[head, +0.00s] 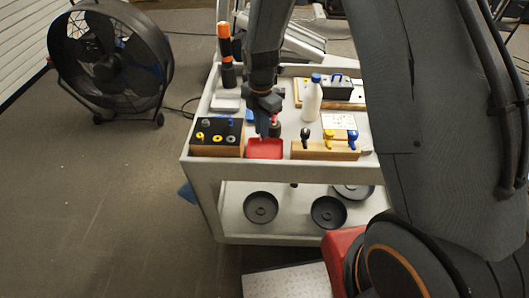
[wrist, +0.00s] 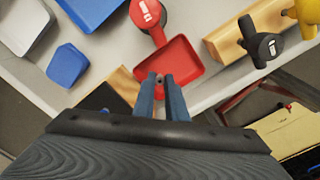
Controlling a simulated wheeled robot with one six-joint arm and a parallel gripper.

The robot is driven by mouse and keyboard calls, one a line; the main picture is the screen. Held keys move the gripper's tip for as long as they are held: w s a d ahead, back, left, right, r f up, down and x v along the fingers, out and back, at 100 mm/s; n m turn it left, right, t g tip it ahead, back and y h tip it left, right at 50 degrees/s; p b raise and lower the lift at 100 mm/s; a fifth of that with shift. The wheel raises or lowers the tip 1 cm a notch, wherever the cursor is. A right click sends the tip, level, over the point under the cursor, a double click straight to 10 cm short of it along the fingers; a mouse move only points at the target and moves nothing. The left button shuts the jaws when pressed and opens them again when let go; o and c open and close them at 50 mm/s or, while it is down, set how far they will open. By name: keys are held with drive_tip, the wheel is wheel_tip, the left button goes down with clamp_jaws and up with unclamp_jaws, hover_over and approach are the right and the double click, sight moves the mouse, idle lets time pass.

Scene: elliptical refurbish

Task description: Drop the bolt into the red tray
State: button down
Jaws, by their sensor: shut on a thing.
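The red tray (head: 265,149) is a small shallow dish at the front edge of the cart's top shelf. In the wrist view the tray (wrist: 182,66) looks empty where it shows. My gripper (head: 264,133) points down over the tray's back part in the head view. In the wrist view my gripper's fingertips (wrist: 161,78) are close together at the tray's near-left edge. A small dark bolt (wrist: 160,79) shows between the fingertips; most of it is hidden. I cannot tell the height of the bolt above the tray.
Left of the tray is a wooden block with a dark top (head: 217,137). Right of it is a wooden rack with knobs (head: 325,150). A red labelled thing (wrist: 149,14) is just behind the tray. A white bottle (head: 312,98) stands farther back. A black fan (head: 108,60) is on the floor.

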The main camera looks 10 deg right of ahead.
drive_tip(key=shift+f+b, duration=0.9)
drive_tip(key=shift+f, duration=0.8)
drive_tip(key=c, duration=1.7)
unclamp_jaws()
drive_tip(key=shift+r, duration=0.2)
drive_tip(key=shift+r+b, duration=1)
drive_tip(key=shift+r, duration=2.75)
